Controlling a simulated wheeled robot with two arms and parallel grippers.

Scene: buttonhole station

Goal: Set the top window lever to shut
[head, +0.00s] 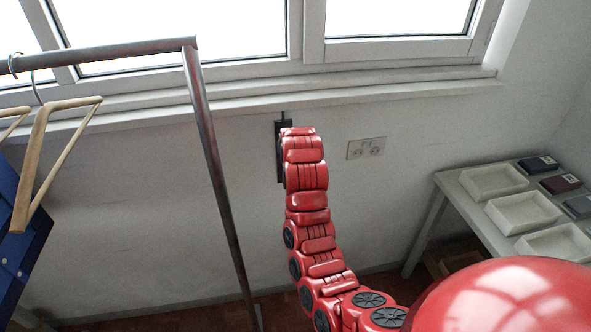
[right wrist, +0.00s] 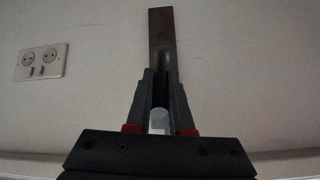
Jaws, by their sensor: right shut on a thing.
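The top window lever (head: 279,160) is a dark upright fitting on the white wall just below the window sill, mostly hidden behind my right arm in the head view. In the right wrist view its dark brown, narrow plate (right wrist: 161,32) stands straight up and down between and beyond the fingers. My right gripper (right wrist: 160,78) is shut on the lever, one dark finger on each side. A pale rounded piece (right wrist: 159,119) shows between the finger bases; I cannot tell what part it is. The exact lever angle is hidden. My left gripper is not in view.
A double socket (head: 366,148) is on the wall beside the lever. A metal clothes rail (head: 208,130) with wooden hangers (head: 40,140) and blue cloth stands left. A table (head: 451,182) with pale trays and small boxes stands right. The windows (head: 170,30) are above.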

